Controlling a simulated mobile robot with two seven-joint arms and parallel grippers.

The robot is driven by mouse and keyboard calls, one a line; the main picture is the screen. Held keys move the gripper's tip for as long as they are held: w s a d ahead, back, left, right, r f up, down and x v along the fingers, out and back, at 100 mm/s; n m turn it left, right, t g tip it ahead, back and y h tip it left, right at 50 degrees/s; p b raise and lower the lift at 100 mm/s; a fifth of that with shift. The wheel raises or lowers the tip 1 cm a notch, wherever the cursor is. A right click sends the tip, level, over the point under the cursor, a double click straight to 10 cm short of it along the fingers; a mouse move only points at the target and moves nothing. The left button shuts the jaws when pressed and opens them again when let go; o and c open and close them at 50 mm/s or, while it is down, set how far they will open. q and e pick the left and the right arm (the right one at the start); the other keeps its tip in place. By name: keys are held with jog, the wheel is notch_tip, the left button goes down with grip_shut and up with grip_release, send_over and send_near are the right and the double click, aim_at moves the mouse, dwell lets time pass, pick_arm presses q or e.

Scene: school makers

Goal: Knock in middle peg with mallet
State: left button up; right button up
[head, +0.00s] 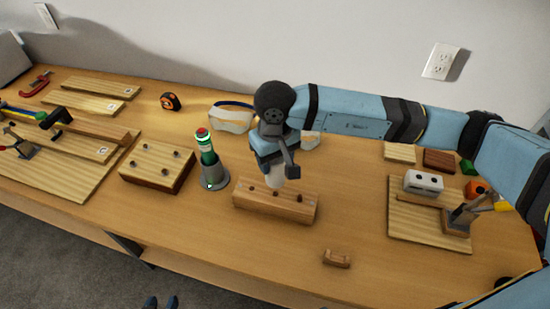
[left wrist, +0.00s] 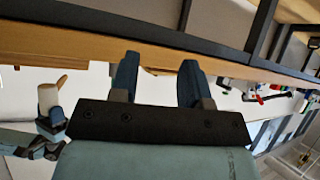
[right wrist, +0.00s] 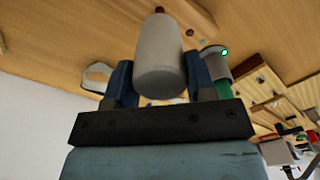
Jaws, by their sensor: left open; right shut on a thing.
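The wooden peg block (head: 262,207) lies on the table with dark pegs in a row along its top. My right gripper (head: 277,165) is above the block, shut on the pale mallet (head: 273,182), which points down. The mallet's lower end is over the middle of the row; I cannot tell if it touches the middle peg. In the right wrist view the mallet (right wrist: 160,62) is a pale cylinder between the fingers. The left wrist view also shows the mallet (left wrist: 47,97). My left gripper (left wrist: 155,80) is open and empty, its fingertips at the head view's bottom edge (head: 161,302).
A grey holder (head: 214,180) with a green bottle (head: 205,146) stands left of the block. A wooden block with dark knobs (head: 150,167) is further left. A small wooden piece (head: 336,259) lies in front. A board (head: 405,230) with a white block is right.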

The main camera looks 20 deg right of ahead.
notch_tip(320, 180, down, 6)
jog(key=b, duration=0.5)
jog(key=shift+r, duration=0.5)
notch_tip(320, 180, up, 4)
jog(key=shift+r+p, duration=0.25)
jog(key=shift+p, duration=0.55)
jog(key=shift+r, duration=0.1)
pick_arm(q)
jog(key=f, duration=0.2)
jog(key=shift+w+d+f, duration=0.15)
jog(key=shift+d+f, duration=0.05)
jog(key=shift+f, duration=0.1)
